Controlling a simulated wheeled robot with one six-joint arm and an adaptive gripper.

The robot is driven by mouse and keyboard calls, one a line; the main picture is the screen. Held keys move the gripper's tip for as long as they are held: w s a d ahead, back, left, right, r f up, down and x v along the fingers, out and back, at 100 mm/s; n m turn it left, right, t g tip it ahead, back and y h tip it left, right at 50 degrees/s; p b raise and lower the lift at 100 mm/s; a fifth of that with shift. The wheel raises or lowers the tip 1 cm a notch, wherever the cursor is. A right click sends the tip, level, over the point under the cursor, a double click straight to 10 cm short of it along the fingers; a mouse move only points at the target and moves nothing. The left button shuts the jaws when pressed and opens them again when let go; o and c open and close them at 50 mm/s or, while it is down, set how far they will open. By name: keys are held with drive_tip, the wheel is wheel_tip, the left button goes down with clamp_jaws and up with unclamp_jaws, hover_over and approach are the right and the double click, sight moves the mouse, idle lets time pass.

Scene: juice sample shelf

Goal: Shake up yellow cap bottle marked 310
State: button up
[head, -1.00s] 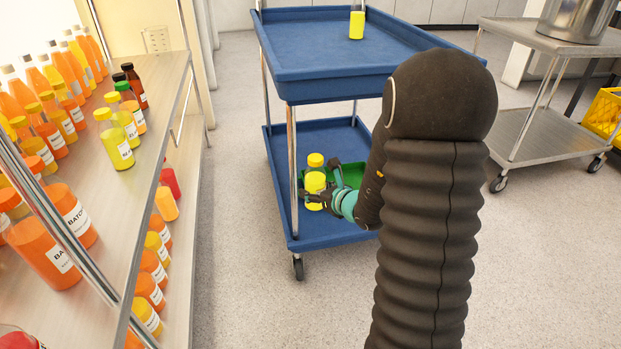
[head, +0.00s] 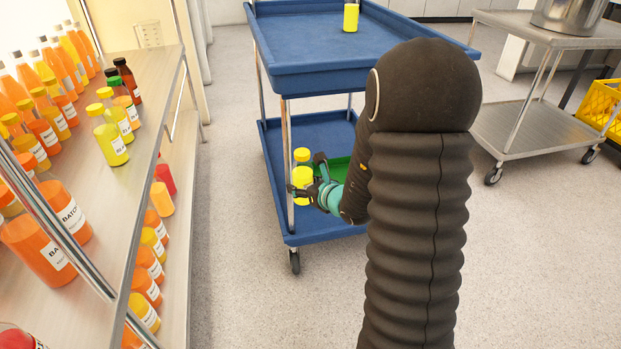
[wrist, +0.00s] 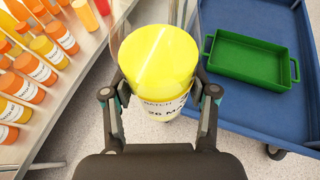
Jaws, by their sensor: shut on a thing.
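My gripper (head: 303,190) is shut on a yellow bottle (head: 302,176) with a yellow cap (head: 302,155), held in front of the blue cart's left post. In the wrist view the bottle (wrist: 160,60) sits between my two fingers (wrist: 160,98), with its yellow top towards the camera. A white label (wrist: 165,105) shows below the top, partly readable as "BATCH" and "26 MA"; the rest is cut off. No 310 is readable. Another yellow bottle (head: 351,17) stands on the cart's top tray.
The blue cart (head: 345,75) has a green tray (wrist: 245,68) on its lower deck, right of the bottle in the wrist view. A shelf (head: 150,100) with many orange, yellow and red bottles is at left. Grey floor lies between. A steel cart (head: 545,130) stands at right.

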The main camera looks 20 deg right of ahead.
drive_tip(key=d, duration=0.2)
drive_tip(key=shift+s+d, duration=0.1)
drive_tip(key=shift+d, duration=0.25)
drive_tip(key=a, duration=0.8)
drive_tip(key=d, duration=0.7)
drive_tip(key=shift+d, duration=0.4)
drive_tip(key=shift+a, duration=0.2)
